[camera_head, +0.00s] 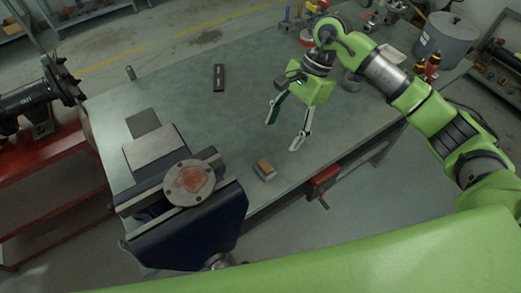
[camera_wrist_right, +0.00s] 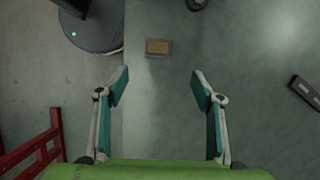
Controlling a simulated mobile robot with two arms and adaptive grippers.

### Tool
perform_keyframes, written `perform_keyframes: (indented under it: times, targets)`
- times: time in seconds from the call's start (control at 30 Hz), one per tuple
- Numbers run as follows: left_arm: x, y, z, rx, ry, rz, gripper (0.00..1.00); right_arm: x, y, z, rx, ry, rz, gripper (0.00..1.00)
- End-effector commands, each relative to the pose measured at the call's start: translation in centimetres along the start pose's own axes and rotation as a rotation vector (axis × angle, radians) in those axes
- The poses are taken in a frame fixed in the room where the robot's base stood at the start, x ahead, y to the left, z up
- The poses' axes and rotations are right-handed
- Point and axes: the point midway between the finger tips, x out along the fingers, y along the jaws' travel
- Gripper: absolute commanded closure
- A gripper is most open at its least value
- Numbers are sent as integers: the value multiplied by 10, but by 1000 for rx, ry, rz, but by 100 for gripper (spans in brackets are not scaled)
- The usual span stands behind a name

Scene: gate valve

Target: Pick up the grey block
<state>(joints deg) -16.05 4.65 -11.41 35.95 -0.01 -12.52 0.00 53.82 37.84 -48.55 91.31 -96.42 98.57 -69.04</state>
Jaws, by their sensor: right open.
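A small block (camera_head: 265,169) with grey sides and a tan-brown top lies near the front edge of the workbench, right of the vise. It also shows in the right wrist view (camera_wrist_right: 158,47), ahead of the fingers. My right gripper (camera_head: 283,132) is open and empty above the bench, behind the block in the head view. In the right wrist view its fingers (camera_wrist_right: 160,75) are spread wide, with the block centred beyond the gap. A flat dark grey square (camera_head: 143,122) lies behind the vise. My left gripper is not in view.
A dark blue vise (camera_head: 190,225) with a round flanged part (camera_head: 189,182) on it stands at the front left. A black bar (camera_head: 219,77) lies farther back. A red-handled fitting (camera_head: 322,182) is at the front edge. The bench (camera_head: 225,125) is clear around the block.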

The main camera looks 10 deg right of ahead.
Motion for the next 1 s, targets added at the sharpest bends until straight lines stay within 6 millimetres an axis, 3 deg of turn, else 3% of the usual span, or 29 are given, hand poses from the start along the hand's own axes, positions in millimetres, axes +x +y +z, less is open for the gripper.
perform_keyframes:
  times: [0.07, 0.17, 0.4, 0.5, 0.67, 0.83, 1.0]
  targets:
    - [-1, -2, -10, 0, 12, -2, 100, 3, 0, 3, -14, 8, 5, 39]
    - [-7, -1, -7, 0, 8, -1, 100, 17, 1, 4, -14, 6, 9, 39]
    - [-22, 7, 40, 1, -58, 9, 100, 63, 1, 4, -11, 4, 8, 39]
    - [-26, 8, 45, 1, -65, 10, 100, 77, 0, 4, -11, 4, 6, 39]
    - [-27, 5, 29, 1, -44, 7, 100, 87, 0, 3, -12, 5, 4, 39]
    - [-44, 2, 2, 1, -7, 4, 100, 107, 1, 8, -10, 2, 8, 39]
    - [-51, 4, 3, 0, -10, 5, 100, 131, 0, 7, -10, 3, 5, 39]
